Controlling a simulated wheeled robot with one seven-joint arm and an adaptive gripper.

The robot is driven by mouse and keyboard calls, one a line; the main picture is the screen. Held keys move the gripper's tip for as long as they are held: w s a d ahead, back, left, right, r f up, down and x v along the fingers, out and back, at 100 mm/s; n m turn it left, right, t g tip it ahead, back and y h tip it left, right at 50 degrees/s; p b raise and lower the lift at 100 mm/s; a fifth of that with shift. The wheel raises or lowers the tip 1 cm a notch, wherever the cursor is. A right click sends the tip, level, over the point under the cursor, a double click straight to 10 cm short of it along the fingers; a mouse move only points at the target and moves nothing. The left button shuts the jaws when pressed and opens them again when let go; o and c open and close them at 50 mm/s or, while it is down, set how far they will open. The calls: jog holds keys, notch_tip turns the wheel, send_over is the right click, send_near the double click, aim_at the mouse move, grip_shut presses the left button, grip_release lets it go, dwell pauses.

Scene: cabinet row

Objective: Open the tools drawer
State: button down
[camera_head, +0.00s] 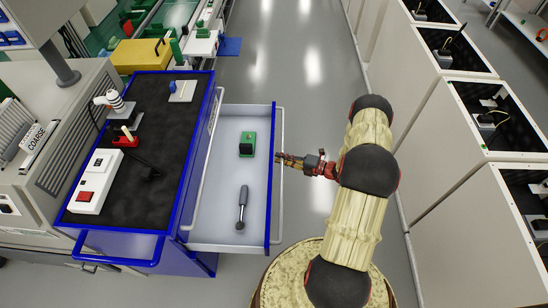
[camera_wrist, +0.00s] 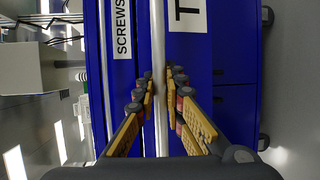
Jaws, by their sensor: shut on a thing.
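The drawer (camera_head: 222,180) of the blue cabinet is pulled out to the right, its light grey inside showing. A green and black object (camera_head: 247,144) and a dark-handled tool (camera_head: 242,208) lie in it. Its front carries a long grey bar handle (camera_head: 279,120). My gripper (camera_head: 284,160) is at the middle of this handle, outside the drawer. In the wrist view the fingers (camera_wrist: 160,82) are closed around the bar handle (camera_wrist: 157,25). The blue front behind (camera_wrist: 225,50) has a white label partly in view, showing a "T"; another front beside it reads "SCREWS".
The cabinet's dark top (camera_head: 140,190) holds a white box with a red button (camera_head: 92,182) and other small items. A row of grey cabinets (camera_head: 455,200) stands on the right. Open floor (camera_head: 295,60) lies between, beyond my arm.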

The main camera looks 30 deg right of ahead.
jog(key=shift+s+d+f, duration=0.1)
jog(key=shift+s+d, duration=0.1)
jog(key=c, duration=2.1)
grip_release()
jog(key=shift+c, duration=0.2)
jog(key=v, duration=1.2)
jog(key=shift+w, duration=0.1)
